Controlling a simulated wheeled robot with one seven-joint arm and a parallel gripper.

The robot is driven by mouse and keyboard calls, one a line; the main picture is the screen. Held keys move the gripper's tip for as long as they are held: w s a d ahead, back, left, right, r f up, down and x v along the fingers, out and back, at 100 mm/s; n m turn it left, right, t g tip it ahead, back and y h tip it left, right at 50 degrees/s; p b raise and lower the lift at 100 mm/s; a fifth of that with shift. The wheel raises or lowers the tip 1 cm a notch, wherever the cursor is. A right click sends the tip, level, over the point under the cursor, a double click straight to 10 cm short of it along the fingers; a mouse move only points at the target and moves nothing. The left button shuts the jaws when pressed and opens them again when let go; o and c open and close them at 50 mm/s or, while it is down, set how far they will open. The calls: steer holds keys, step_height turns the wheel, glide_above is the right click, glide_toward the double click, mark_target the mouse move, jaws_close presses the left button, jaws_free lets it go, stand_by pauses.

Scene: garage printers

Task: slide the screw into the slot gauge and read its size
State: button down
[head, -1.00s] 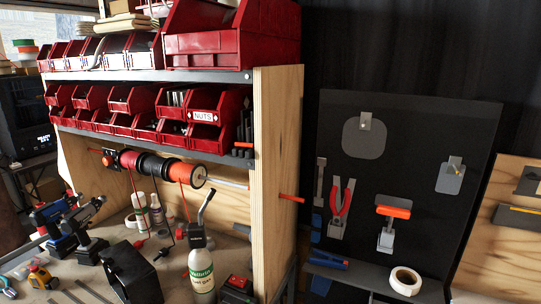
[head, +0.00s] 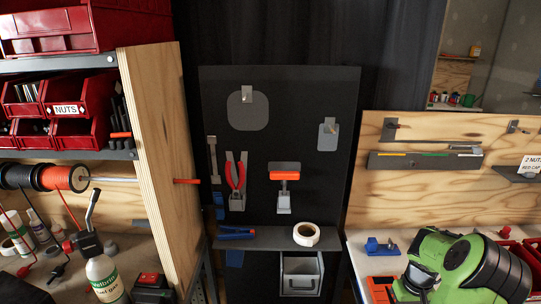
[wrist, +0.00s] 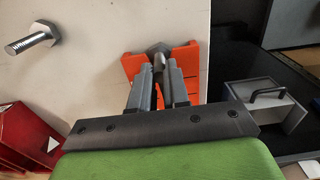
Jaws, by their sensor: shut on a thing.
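My gripper (wrist: 161,72) is shut on a grey hex-head screw (wrist: 158,50), seen in the wrist view between the fingertips. An orange piece (wrist: 191,57) lies right behind the fingertips on the pale top; it looks like the slot gauge, but the fingers and screw cover its middle. I cannot tell whether the screw is in a slot or above it. The orange piece also shows in the head view (head: 378,290), partly behind my green arm. Another larger hex bolt (wrist: 32,40) lies at upper left of the wrist view. My gripper is hidden in the head view.
Red bins (wrist: 28,138) stand at left in the wrist view. A grey box with a handle (wrist: 262,102) is at right. A blue tool (head: 381,247) sits on the bench behind the orange piece. A black tool board (head: 270,150) stands left of the bench.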

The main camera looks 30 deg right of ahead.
steer(key=shift+w+d, duration=0.15)
steer(key=shift+w, duration=0.15)
steer(key=shift+w+d, duration=0.1)
steer(key=shift+w, duration=0.05)
steer(key=shift+w+d, duration=0.25)
steer(key=shift+w, duration=0.3)
steer(key=shift+w+p, duration=0.1)
steer(key=shift+p, duration=0.2)
steer(key=shift+w+d, duration=0.4)
steer(key=shift+w, duration=0.3)
steer(key=shift+w+d, duration=0.1)
steer(key=shift+w, duration=0.05)
steer(key=shift+w+d+p, duration=0.3)
steer(key=shift+w+d, duration=0.05)
steer(key=shift+w, duration=0.25)
steer(key=shift+w+d+p, duration=0.3)
steer(key=shift+w, duration=0.3)
steer(key=shift+w+d, duration=0.1)
steer(key=shift+w, duration=0.15)
